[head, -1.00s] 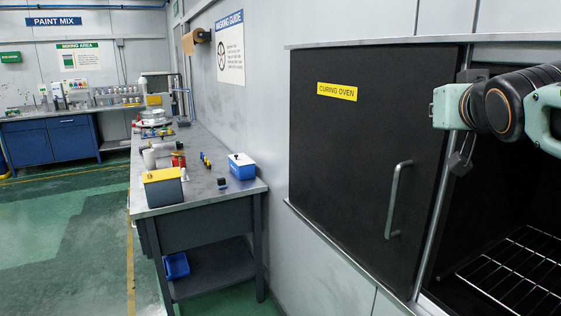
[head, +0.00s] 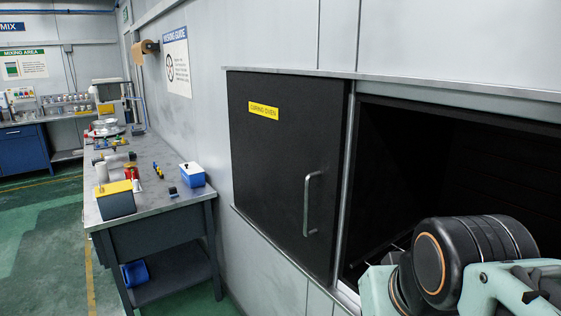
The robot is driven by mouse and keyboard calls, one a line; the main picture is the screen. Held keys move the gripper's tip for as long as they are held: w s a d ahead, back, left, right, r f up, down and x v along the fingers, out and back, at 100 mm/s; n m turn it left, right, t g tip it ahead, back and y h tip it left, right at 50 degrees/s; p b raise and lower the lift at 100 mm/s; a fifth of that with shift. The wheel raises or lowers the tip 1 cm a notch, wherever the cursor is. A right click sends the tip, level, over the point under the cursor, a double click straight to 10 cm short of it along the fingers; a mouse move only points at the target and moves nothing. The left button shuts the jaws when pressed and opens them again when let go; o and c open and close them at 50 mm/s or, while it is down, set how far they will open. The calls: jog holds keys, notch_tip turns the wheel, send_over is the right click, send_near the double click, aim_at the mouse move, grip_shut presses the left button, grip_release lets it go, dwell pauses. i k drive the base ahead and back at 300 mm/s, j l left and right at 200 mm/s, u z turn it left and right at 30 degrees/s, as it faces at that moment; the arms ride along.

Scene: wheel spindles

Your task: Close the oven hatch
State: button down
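The oven hatch (head: 270,165) is a flat black panel with a yellow "CURING OVEN" label (head: 263,110) and an upright metal handle (head: 308,204) near its right edge. It stands to the left of the dark oven opening (head: 400,160), which is uncovered. My arm (head: 450,265), teal and black, fills the lower right, in front of the opening's lower part, well right of the handle. My gripper's fingers do not show, so their state and anything in them are hidden.
A grey workbench (head: 175,200) stands left of the oven along the wall, with a yellow-topped box (head: 115,198), a blue box (head: 192,175) and small items on it. Green floor (head: 45,250) is open at the left. A metal ledge (head: 280,255) runs under the hatch.

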aim_at(288, 132)
jog(key=i+u, duration=0.25)
jog(key=i+l+u, duration=0.1)
jog(key=i+u, duration=0.2)
jog(key=i, duration=0.35)
